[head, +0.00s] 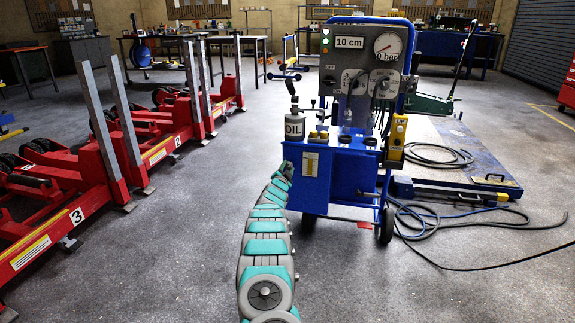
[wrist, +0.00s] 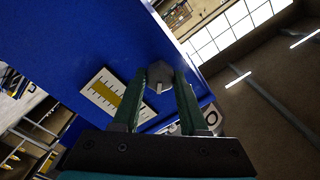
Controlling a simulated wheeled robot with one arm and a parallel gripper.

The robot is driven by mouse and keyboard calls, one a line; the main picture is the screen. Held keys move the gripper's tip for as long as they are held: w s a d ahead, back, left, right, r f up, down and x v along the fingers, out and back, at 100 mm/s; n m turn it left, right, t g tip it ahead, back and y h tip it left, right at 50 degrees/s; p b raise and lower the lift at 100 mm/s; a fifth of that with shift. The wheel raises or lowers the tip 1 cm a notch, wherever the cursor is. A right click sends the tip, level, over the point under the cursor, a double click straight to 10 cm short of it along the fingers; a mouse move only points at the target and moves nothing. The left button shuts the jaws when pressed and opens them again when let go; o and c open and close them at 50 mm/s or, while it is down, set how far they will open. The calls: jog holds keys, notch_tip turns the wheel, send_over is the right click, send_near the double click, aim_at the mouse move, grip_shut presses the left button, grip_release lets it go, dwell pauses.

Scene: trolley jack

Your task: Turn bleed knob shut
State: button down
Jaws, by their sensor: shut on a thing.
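The bleed knob (wrist: 159,74) is a small grey faceted knob on the blue housing in the wrist view. My gripper (wrist: 160,84) has its two green fingers closed on either side of it, and a short pale pin shows on its face. In the head view my arm reaches up to the left side of the blue pump cart (head: 350,180). There the knob and fingertips cannot be made out. The cart's panel has a display (head: 349,43) reading 10 cm and a round gauge (head: 388,46) marked 0 bar.
Red numbered lift stands (head: 60,215) fill the left side. Hoses (head: 440,220) and a low platform (head: 455,150) lie to the right. The near floor is clear.

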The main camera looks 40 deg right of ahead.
jog(key=n+p, duration=0.2)
jog(key=n, duration=0.2)
jog(key=shift+n, duration=0.3)
jog(key=n, duration=0.4)
jog(key=shift+f+p, duration=0.15)
jog(key=shift+p, duration=0.25)
jog(key=shift+n, duration=0.3)
jog(key=shift+c, duration=2.2)
grip_release()
jog(key=shift+a, duration=0.1)
